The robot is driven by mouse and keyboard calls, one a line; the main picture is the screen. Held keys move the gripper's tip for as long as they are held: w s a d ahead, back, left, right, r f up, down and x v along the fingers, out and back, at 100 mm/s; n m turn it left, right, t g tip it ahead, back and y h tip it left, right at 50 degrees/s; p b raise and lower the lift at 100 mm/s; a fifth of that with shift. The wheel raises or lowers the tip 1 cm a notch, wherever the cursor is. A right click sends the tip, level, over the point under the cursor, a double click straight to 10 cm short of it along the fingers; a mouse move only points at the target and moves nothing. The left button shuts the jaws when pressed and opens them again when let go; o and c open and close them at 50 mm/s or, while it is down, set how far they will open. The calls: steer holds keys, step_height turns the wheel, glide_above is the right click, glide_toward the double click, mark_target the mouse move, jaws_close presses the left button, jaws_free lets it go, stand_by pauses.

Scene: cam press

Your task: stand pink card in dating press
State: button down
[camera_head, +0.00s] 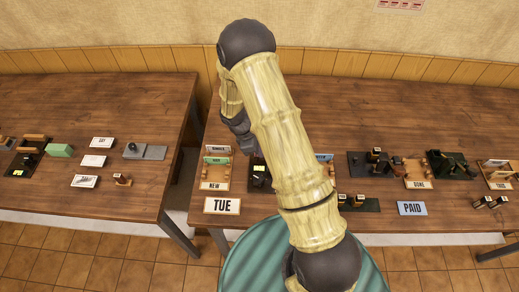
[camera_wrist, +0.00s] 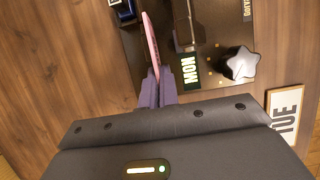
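The pink card (camera_wrist: 151,42) is seen nearly edge-on in the wrist view. My gripper (camera_wrist: 156,88) is shut on its near end, with its purple-grey fingers together around it. The dark press (camera_wrist: 208,75) with a green MON label (camera_wrist: 190,72) and a star-shaped knob (camera_wrist: 240,64) lies just right of the card. The card appears over the press's left edge; whether it touches cannot be told. In the head view the press (camera_head: 258,178) is partly hidden by my arm, and the card and fingertips cannot be made out.
A TUE sign (camera_head: 222,206) lies at the table's front edge, left of the press. A wooden NEW tray (camera_head: 215,176) with cards stands beside it. A PAID card (camera_head: 411,208) and other dark presses are to the right. The back of the table is clear.

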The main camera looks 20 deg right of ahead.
steer(key=c, duration=1)
jaws_free()
steer(key=shift+c, duration=0.2)
steer(key=shift+r+p, duration=2.8)
steer(key=shift+r, duration=0.8)
